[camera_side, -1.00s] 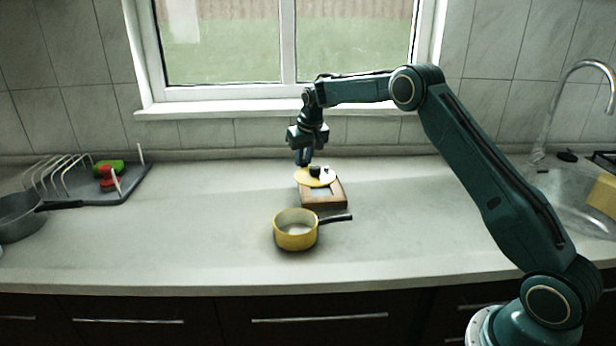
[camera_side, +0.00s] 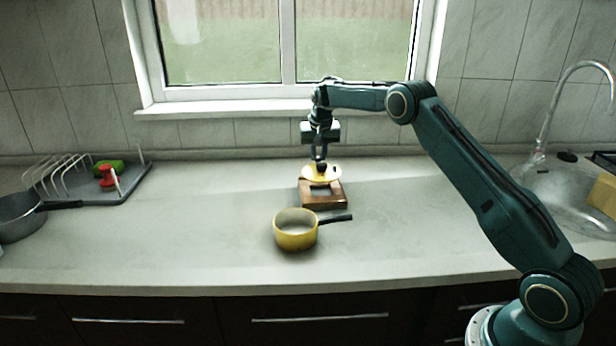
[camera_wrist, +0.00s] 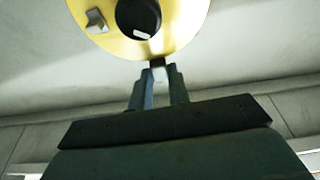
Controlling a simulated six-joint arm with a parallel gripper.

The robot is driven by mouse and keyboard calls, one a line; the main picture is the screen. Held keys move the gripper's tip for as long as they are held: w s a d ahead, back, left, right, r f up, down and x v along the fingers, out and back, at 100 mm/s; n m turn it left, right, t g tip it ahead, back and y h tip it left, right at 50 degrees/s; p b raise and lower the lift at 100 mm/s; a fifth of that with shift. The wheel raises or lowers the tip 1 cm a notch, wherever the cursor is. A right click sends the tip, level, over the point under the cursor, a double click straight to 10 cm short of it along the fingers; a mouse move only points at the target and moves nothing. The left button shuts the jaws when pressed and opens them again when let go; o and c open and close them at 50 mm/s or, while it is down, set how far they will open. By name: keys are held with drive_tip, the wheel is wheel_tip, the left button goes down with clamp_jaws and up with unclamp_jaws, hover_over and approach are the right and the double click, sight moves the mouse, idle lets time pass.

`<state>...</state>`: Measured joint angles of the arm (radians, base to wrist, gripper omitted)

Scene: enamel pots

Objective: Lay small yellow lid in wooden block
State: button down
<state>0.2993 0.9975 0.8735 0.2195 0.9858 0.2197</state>
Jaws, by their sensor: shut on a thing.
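The small yellow lid (camera_side: 332,174) has a dark round knob and is at the back part of the wooden block (camera_side: 338,197), over its far edge. The block is a brown frame with a pale recess that shows in front of the lid. My gripper (camera_side: 319,161) points down and is shut on the lid near its rim. In the wrist view the fingertips (camera_wrist: 158,68) meet at the edge of the lid (camera_wrist: 182,25), with the black knob and a small grey piece beyond. Whether the lid touches the block I cannot tell.
A yellow pot (camera_side: 296,233) with a dark handle stands just in front of the block. At left are a rack tray (camera_side: 128,183) with green and red items and a dark pan (camera_side: 18,222). The sink (camera_side: 560,190) is at right. The counter between is clear.

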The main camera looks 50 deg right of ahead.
sight(319, 158)
drive_tip(key=shift+f, duration=1.7)
drive_tip(key=shift+f, duration=1)
idle(0.8)
drive_tip(key=c, duration=1.3)
unclamp_jaws()
drive_tip(key=shift+f, duration=0.1)
drive_tip(key=shift+o, duration=0.2)
drive_tip(key=shift+s, duration=0.1)
drive_tip(key=v, duration=1.4)
drive_tip(key=shift+a, duration=0.1)
